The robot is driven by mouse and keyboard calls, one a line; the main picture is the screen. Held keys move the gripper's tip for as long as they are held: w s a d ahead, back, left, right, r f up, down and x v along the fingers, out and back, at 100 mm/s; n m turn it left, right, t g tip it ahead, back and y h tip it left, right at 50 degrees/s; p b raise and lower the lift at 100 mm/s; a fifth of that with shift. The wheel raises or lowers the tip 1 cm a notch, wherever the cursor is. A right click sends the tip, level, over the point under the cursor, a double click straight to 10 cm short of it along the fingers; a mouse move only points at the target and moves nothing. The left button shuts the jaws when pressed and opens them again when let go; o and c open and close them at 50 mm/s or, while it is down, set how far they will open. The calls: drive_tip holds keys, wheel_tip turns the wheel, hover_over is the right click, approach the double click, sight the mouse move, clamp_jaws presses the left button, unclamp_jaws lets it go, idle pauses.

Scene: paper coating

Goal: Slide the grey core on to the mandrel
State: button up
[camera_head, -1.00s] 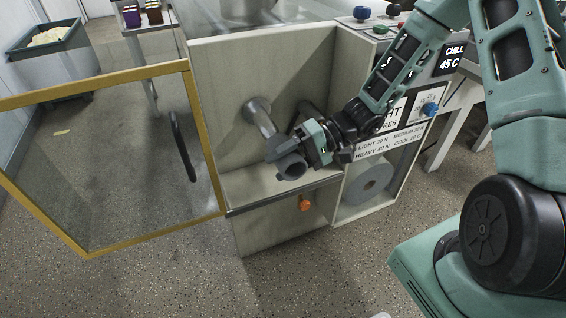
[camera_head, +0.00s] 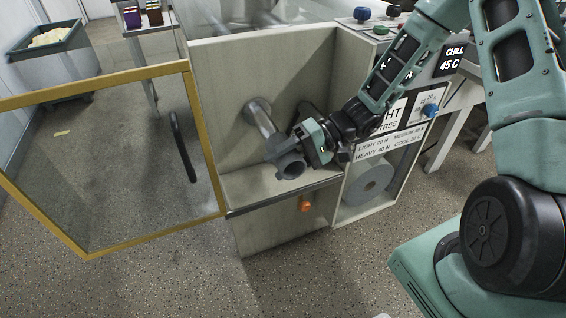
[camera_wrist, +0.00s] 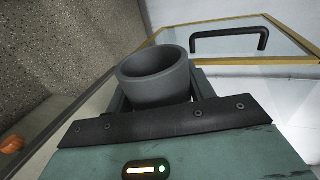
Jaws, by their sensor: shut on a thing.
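The grey core (camera_head: 291,168) is a short hollow tube with its open end facing the camera. My gripper (camera_head: 285,152) is shut on it, inside the open cabinet bay. The core also shows in the wrist view (camera_wrist: 157,76), with its open mouth up and the jaws at its sides. The mandrel (camera_head: 262,121) is a shiny metal rod that sticks out from a round flange on the bay's back wall. Its front end meets the back of the core and gripper in the head view. Whether its tip is inside the core is hidden.
A yellow-framed clear door (camera_head: 110,165) with a black handle stands open at the left. A shelf edge (camera_head: 285,193) runs below the core, with an orange knob (camera_head: 305,204) under it. A grey roll (camera_head: 369,185) lies in the lower compartment.

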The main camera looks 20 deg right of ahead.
drive_tip(key=w, duration=0.6)
drive_tip(key=shift+w, duration=0.3)
idle(1.9)
